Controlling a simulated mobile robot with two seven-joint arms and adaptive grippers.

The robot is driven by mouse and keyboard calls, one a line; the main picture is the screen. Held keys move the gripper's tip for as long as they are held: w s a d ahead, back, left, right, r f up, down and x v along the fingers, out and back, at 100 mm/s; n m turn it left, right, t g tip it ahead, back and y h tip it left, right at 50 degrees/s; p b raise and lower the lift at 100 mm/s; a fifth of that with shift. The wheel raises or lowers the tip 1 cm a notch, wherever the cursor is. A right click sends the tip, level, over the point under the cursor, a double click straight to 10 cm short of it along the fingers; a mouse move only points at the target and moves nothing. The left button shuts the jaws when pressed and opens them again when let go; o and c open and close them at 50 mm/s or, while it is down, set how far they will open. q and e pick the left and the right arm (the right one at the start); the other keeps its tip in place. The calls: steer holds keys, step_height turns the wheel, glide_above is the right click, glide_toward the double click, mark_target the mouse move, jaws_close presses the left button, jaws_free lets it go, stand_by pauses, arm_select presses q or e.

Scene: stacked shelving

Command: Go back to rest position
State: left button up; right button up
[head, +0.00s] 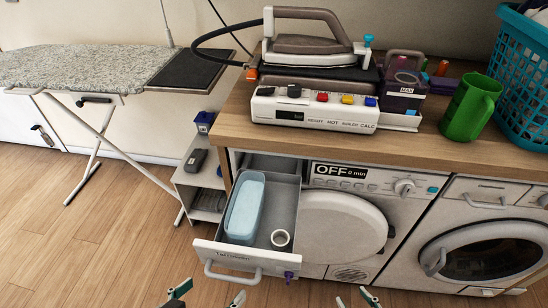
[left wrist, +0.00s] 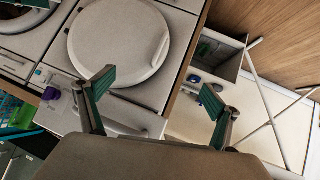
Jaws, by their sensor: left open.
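My left gripper (head: 207,295) is at the bottom edge of the head view, in front of the pulled-out drawer; only its green-padded fingertips show. The left wrist view shows its two fingers (left wrist: 155,95) wide apart with nothing between them. My right gripper (head: 355,300) is at the bottom edge, right of the left one. Its fingertips show with a gap between them and nothing held; the rest is cut off. Neither gripper appears to touch anything.
Washing machines stand to the right under a wooden counter (head: 440,150) with an iron station (head: 313,110). An ironing board (head: 80,68) stands left. Floor at left is clear.

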arm_select(q)
steer(key=s+a+m+g+y, duration=0.25)
steer(key=a+y, duration=0.25)
steer(key=a, duration=0.6)
steer(key=s+a+m+g+y, duration=0.1)
steer(key=a+m+y, duration=0.25)
steer(key=a, duration=0.75)
steer(key=w+d+f+n+t+h+p, duration=0.1)
steer(key=d+f+t+h+p, duration=0.1)
steer(key=d, duration=0.6)
steer(key=w+d+f+n+t+h+p, duration=0.2)
steer(key=d+f+h+p, duration=0.1)
steer(key=d, duration=0.5)
steer(key=shift+w+f+n+h, duration=0.15)
steer(key=shift+f+n+h, duration=0.15)
steer(key=shift+f+h, duration=0.6)
arm_select(e)
steer(key=r, duration=0.2)
steer(key=a+r, duration=0.1)
steer(key=shift+s+r, duration=0.15)
steer(key=shift+s, duration=0.25)
arm_select(q)
steer(key=shift+t, duration=0.25)
arm_select(e)
steer(key=shift+w+a+r, duration=0.1)
steer(key=shift+w+r, duration=0.1)
steer(key=shift+r, duration=0.1)
steer(key=shift+s+f, duration=0.1)
steer(key=shift+f, duration=0.15)
